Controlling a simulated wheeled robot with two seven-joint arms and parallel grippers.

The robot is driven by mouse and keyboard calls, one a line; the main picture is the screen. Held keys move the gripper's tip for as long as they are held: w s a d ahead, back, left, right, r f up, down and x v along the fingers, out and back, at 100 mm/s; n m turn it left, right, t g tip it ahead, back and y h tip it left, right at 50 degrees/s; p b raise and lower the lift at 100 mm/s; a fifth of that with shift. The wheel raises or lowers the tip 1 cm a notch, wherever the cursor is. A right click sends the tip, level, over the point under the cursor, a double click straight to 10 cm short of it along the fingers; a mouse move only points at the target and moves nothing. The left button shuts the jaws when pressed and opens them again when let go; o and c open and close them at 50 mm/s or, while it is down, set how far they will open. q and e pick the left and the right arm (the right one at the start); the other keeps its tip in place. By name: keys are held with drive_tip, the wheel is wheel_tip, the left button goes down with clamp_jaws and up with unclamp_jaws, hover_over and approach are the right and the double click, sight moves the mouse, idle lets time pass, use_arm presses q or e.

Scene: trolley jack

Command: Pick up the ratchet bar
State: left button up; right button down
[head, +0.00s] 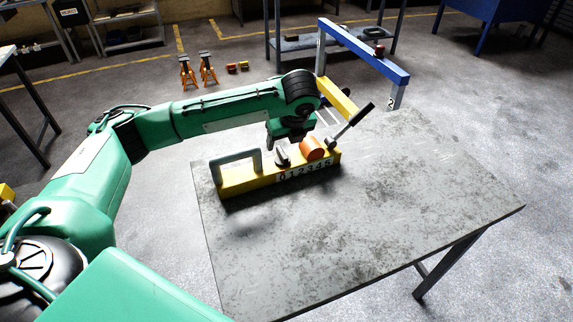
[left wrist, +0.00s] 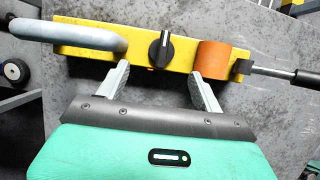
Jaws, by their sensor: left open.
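A yellow bar-shaped unit (head: 245,182) marked with digits lies on the grey table. It carries a grey loop handle (head: 235,160), a black dial knob (head: 281,158), an orange cylinder (head: 311,149) and a metal lever with a black grip (head: 362,113) at its right end. Which part is the ratchet bar I cannot tell for certain; the lever (left wrist: 270,71) looks most like it. My left gripper (head: 284,142) hangs over the unit near the knob. In the left wrist view its fingers (left wrist: 158,75) are apart and empty, pointing towards the knob (left wrist: 161,47) and cylinder (left wrist: 213,57).
The table's (head: 400,220) right and front parts are bare. A blue beam (head: 362,50) on posts rises behind the table, with a yellow bar (head: 338,97) near it. Orange stands (head: 207,68) are on the floor at the back. A shelf table (head: 310,40) stands behind.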

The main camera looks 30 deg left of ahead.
sight(282, 152)
use_arm(q)
drive_tip(key=x, duration=0.9)
drive_tip(key=shift+w, duration=0.2)
drive_tip(key=shift+c, duration=0.5)
clamp_jaws()
drive_tip(key=shift+w+r+p, duration=0.1)
drive_tip(key=shift+r+p, duration=0.05)
drive_tip(key=shift+p, duration=0.15)
